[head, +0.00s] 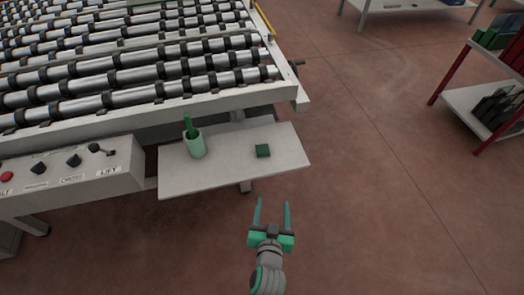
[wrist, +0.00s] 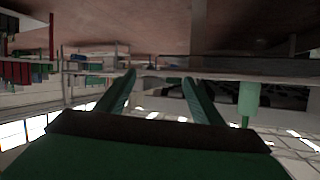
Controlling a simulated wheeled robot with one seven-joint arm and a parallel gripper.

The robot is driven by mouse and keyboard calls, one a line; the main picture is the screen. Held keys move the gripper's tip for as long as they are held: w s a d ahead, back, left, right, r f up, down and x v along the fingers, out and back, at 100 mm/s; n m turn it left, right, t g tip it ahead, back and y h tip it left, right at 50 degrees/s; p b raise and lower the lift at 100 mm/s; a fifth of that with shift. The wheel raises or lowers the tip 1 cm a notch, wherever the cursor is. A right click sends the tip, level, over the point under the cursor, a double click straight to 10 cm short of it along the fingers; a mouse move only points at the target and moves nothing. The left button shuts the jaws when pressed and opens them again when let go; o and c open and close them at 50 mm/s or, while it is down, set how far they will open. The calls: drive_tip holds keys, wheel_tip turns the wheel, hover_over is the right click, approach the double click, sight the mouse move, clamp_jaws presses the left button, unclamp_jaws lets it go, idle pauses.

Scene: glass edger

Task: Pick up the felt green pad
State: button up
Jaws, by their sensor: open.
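The green felt pad (head: 262,151) is a small dark green block lying flat on the pale shelf (head: 225,175), right of its middle. My gripper (head: 272,202) is open and empty, in front of the shelf's near edge, with its fingers pointing toward the pad and apart from it. In the wrist view, which looks upside down, the two green fingers (wrist: 159,78) are spread with nothing clearly between them. I cannot make out the pad there.
A pale green cup (head: 196,147) holding a dark green item stands left of the pad; it also shows in the wrist view (wrist: 247,103). The roller conveyor (head: 130,75) is behind the shelf, a control panel (head: 75,172) to its left. Open floor lies right.

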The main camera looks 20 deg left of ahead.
sight(263, 149)
drive_tip(key=w+a+r+n+g+y, duration=0.2)
drive_tip(key=w+a+r+n+y, duration=0.25)
drive_tip(key=w, duration=0.65)
drive_tip(key=shift+m+h, duration=0.35)
drive_tip(key=shift+h, duration=0.4)
drive_tip(key=x, duration=0.3)
drive_tip(key=r+x, duration=0.1)
drive_tip(key=x, duration=0.6)
drive_tip(key=shift+w+a, duration=0.4)
drive_tip(key=shift+a, duration=0.15)
drive_tip(key=shift+c, duration=0.6)
drive_tip(key=c, duration=1)
